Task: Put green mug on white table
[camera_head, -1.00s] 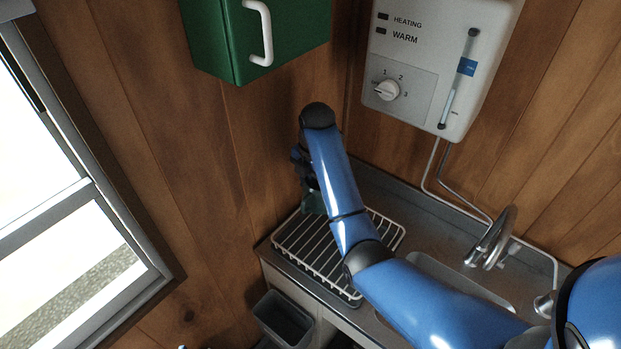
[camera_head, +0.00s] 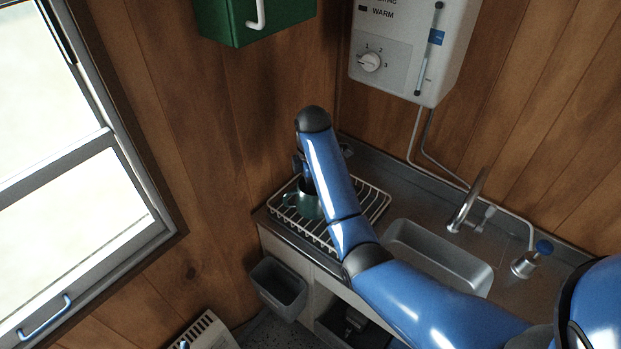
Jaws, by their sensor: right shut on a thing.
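The green mug (camera_head: 308,203) is at the white wire dish rack beside the sink, partly hidden behind my right arm. My right gripper (camera_head: 303,180) is mostly hidden by its own wrist; it is shut on the mug from above. I cannot tell whether the mug touches the rack. My left gripper is out of view. No white table shows in this view.
The dish rack (camera_head: 372,205) stands on a grey counter with a sink (camera_head: 440,255) and a tap (camera_head: 467,205). A water heater (camera_head: 408,50) and a green cabinet (camera_head: 255,22) hang above. A grey bin (camera_head: 278,287) hangs at the counter's left end.

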